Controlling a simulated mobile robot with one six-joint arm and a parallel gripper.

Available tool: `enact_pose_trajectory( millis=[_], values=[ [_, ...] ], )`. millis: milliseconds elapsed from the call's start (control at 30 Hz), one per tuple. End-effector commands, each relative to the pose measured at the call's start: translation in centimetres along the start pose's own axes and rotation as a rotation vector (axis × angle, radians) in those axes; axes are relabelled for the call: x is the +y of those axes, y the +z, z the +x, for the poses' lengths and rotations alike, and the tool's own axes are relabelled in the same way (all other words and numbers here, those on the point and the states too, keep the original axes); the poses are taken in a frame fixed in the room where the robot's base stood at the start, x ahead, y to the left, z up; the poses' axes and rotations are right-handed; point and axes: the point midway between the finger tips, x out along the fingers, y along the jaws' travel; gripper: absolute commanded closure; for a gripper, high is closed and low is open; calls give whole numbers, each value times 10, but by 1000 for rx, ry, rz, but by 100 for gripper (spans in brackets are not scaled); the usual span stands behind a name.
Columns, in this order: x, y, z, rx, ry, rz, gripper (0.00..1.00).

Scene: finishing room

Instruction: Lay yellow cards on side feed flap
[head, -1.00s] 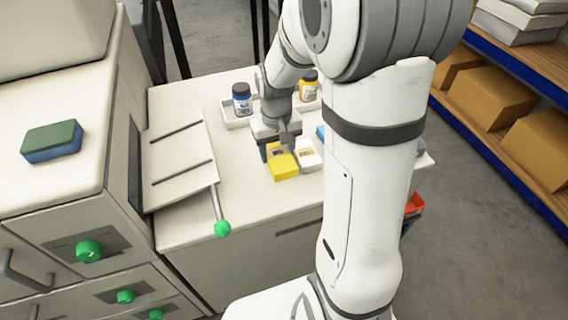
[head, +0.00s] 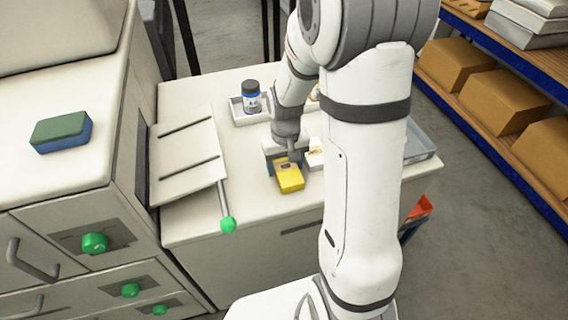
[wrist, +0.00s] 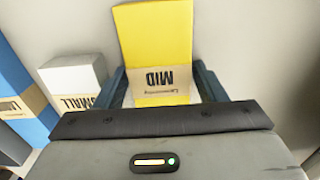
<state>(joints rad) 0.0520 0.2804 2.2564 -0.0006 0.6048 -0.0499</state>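The yellow cards (head: 290,179) are a banded pack, and the band reads MID in the wrist view (wrist: 155,40). My gripper (head: 286,160) points down over the side table with its fingers on both sides of the pack, shut on it. Whether the pack touches the table is hard to tell. The side feed flap (head: 186,172), a pale panel with two dark slits, sticks out from the machine to the left of my gripper. Its visible top is bare.
A white pack marked SMALL (wrist: 75,75) and a blue pack (wrist: 22,105) stand beside the yellow one. A blue-labelled bottle (head: 251,98) stands in a white tray behind. A rod with a green knob (head: 228,224) lies along the flap's right side. A sponge (head: 62,133) rests on the machine.

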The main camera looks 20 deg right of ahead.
Motion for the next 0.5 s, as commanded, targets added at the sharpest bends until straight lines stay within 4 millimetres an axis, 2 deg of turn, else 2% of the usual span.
enact_pose_trajectory(
  millis=[133, 367, 500],
  values=[
    [0, 0, 0, 0, 0, 0, 24],
    [0, 0, -1, 0, 0, -1, 24],
    [0, -1, -11, 4, 0, -1, 24]
  ],
)
